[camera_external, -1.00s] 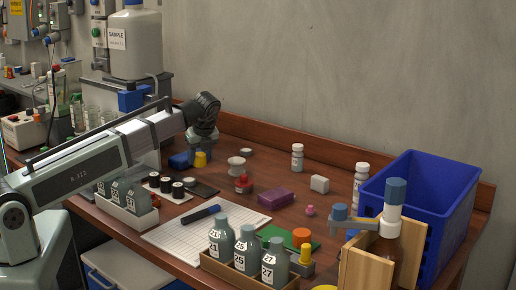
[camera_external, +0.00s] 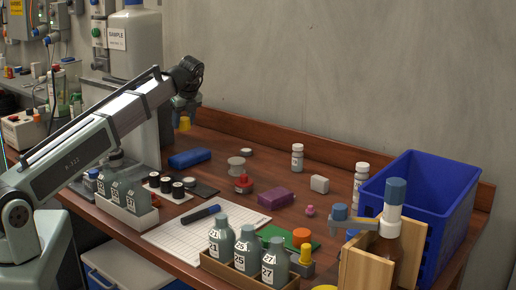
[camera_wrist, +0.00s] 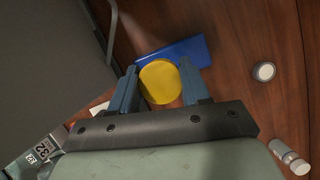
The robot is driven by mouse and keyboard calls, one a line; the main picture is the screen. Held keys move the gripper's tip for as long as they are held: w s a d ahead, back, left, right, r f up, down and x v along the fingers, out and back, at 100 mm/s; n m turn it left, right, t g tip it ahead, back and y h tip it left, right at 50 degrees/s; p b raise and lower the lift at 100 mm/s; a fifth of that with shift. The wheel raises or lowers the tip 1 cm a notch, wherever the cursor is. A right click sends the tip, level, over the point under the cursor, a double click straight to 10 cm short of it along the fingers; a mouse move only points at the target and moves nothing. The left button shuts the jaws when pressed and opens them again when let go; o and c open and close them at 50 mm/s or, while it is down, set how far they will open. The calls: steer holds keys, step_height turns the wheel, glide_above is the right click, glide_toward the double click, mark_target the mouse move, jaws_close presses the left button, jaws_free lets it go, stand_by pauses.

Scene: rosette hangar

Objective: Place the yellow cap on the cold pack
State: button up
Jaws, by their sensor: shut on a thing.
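The yellow cap (camera_external: 184,124) is held up in the air between the fingers of my gripper (camera_external: 184,112), above the back left of the table. In the wrist view the cap (camera_wrist: 160,82) shows as a round yellow disc between the two blue-grey fingertips (camera_wrist: 158,88). My gripper is shut on it. The cold pack, which I take to be the blue flat block (camera_external: 190,158), lies on the table below and slightly right of the cap in the external view. In the wrist view the blue block (camera_wrist: 190,50) lies beyond the cap, partly hidden by it and a finger.
A blue crate (camera_external: 430,200) stands at the right. A large sample container (camera_external: 134,45) stands behind my arm.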

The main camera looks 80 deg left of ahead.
mark_target(188, 152)
steer(key=shift+w+a+r+m, duration=0.3)
steer(key=shift+w+a+r, duration=0.1)
steer(key=shift+w+a, duration=0.35)
steer(key=shift+s+m, duration=0.1)
steer(key=shift+m, duration=0.3)
steer(key=shift+f, duration=5.05)
steer(key=shift+f, duration=0.2)
steer(key=o, duration=1.1)
steer(key=shift+r, duration=0.2)
steer(key=v, duration=1.2)
steer(key=shift+d, duration=0.1)
